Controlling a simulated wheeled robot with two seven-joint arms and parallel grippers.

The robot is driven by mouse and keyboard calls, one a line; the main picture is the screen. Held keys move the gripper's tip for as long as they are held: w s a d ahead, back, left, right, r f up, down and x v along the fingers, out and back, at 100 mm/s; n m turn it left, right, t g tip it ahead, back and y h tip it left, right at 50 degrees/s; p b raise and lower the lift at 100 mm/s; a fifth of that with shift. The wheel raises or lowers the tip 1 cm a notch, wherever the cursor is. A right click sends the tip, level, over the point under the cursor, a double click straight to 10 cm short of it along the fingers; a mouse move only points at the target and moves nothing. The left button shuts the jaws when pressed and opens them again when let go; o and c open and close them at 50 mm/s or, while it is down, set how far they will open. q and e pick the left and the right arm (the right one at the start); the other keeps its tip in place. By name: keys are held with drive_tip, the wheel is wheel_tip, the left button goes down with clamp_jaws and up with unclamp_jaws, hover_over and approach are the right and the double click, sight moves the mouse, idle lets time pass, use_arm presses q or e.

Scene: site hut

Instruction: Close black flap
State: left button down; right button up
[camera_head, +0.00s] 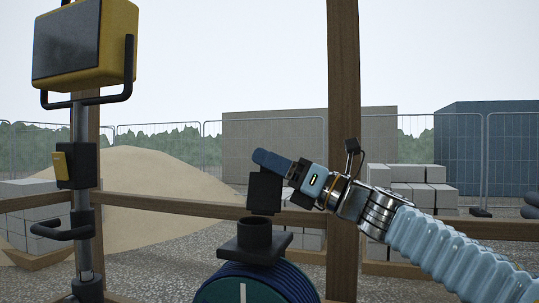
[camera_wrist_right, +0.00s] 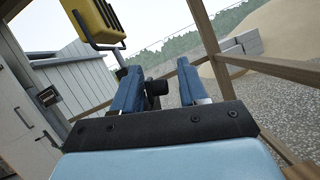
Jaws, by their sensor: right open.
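The black flap (camera_head: 265,191) is a dark square plate standing raised above a black open-topped neck (camera_head: 255,236) with a square collar. The neck sits on a rounded dark green and blue container (camera_head: 250,287), cut off by the bottom edge. My right gripper (camera_head: 267,161) is just above the flap's top edge, pointing left. In the right wrist view its two blue fingers (camera_wrist_right: 158,76) are apart, with a dark part (camera_wrist_right: 155,88) showing between or beyond them; I cannot tell what it is or whether anything touches. My left gripper is not in view.
A yellow work light (camera_head: 85,45) stands on a grey pole at the left, with a black handle (camera_head: 62,230). A wooden post (camera_head: 343,130) and rail (camera_head: 165,205) are behind the arm. Beyond are a sand heap (camera_head: 150,180), grey blocks (camera_head: 410,185) and mesh fencing.

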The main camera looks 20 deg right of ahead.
drive_tip(key=shift+w+a+r, duration=0.15)
drive_tip(key=shift+w+a, duration=0.05)
drive_tip(key=shift+a, duration=0.05)
clamp_jaws()
